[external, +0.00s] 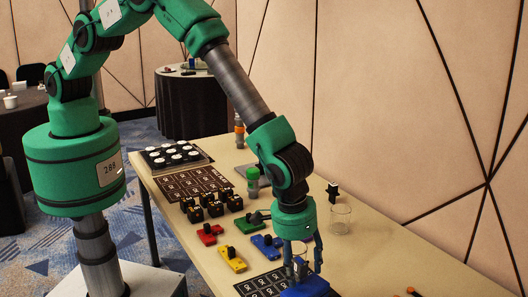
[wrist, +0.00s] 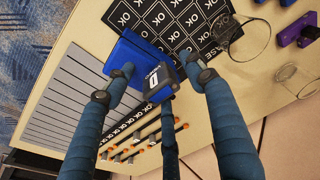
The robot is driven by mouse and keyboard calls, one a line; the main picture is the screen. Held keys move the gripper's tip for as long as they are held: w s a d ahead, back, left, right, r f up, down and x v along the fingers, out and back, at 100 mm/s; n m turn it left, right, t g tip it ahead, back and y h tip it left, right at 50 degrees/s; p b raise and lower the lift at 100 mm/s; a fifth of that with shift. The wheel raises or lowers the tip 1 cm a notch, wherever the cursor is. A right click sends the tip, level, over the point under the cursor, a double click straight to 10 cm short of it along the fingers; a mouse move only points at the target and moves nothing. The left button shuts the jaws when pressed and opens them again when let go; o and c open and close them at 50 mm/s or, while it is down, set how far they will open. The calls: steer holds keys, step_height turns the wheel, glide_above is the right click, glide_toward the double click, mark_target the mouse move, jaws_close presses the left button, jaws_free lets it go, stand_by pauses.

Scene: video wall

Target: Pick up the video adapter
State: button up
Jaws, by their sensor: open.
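A small dark block with a white mark (wrist: 160,80), which looks like the video adapter, stands at a blue holder (wrist: 122,62) in the wrist view. My gripper (wrist: 163,74) is open, with its fingers around the dark block. I cannot tell whether any finger touches it. In the external view my gripper (external: 302,265) points down just above the blue holder (external: 306,289) at the table's near end. There the fingers hide most of the block.
A black mat with OK marks (wrist: 185,20) lies beside the holder. A grey slatted panel (wrist: 72,105) and several black sticks with orange ends (wrist: 145,142) lie close. Clear glasses (external: 340,219) stand to the right. Red (external: 208,233), yellow (external: 232,260) and blue (external: 267,244) pieces lie left.

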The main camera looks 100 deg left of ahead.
mark_target(301, 261)
steer(key=shift+c, duration=0.2)
jaws_close()
steer(key=shift+r, duration=0.2)
steer(key=shift+r, duration=0.55)
steer(key=shift+w+r, duration=0.1)
steer(key=shift+r, duration=0.85)
steer(key=s+a+r+b, duration=0.1)
steer(key=s+a, duration=0.3)
steer(key=s, duration=1.1)
steer(key=shift+s+a+r, duration=0.2)
steer(key=shift+s+r, duration=0.05)
steer(key=shift+r, duration=0.05)
